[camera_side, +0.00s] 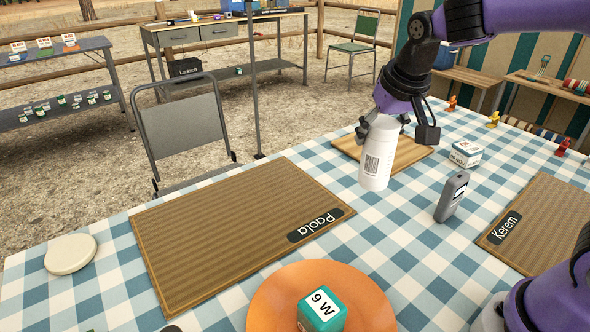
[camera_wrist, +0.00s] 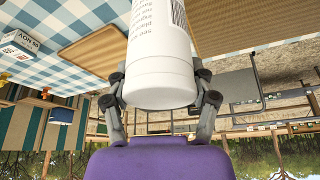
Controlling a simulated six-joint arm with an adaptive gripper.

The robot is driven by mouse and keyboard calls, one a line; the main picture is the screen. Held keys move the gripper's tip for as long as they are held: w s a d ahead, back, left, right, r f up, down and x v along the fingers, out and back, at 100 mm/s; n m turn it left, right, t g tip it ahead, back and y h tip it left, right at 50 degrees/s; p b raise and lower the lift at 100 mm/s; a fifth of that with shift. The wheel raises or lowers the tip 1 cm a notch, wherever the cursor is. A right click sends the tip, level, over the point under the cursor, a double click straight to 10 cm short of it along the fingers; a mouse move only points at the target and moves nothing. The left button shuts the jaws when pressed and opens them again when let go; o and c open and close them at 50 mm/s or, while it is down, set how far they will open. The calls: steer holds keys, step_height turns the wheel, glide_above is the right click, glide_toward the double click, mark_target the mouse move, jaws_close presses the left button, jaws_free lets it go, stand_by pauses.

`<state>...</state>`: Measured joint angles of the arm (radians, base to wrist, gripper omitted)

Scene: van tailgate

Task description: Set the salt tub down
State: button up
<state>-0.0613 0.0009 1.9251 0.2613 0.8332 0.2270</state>
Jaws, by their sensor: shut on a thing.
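The salt tub (camera_side: 377,156) is a white cylinder with a barcode label. My gripper (camera_side: 383,125) is shut on its upper end and holds it upright. In the side view the tub appears to the right of the Paola mat, in front of the wooden board; whether its base touches the table, I cannot tell. In the wrist view the white tub (camera_wrist: 158,60) fills the middle, with printed text on its side, and the fingers of my gripper (camera_wrist: 162,95) sit on both sides of it.
A grey handheld device (camera_side: 452,196) and a white box (camera_side: 465,154) stand right of the tub. A wooden board (camera_side: 405,155) lies behind it. An orange plate (camera_side: 270,305) bears a teal cube (camera_side: 322,312). A round white lid (camera_side: 70,254) lies far left.

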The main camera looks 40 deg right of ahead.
steer(key=w+d+f, duration=0.2)
steer(key=d+f, duration=0.5)
steer(key=f, duration=0.1)
steer(key=shift+d+f, duration=0.3)
steer(key=shift+f, duration=0.1)
steer(key=shift+f, duration=0.15)
steer(key=o, duration=1.3)
steer(key=shift+o, duration=0.2)
steer(key=v, duration=1.2)
steer(key=s+a+f+n+t+y, duration=0.1)
steer(key=s+a+n, duration=0.3)
steer(key=s+a, duration=0.4)
steer(key=s, duration=0.3)
steer(key=shift+a+f+n+y, duration=0.25)
steer(key=shift+f+n+y, duration=0.05)
steer(key=shift+y, duration=0.1)
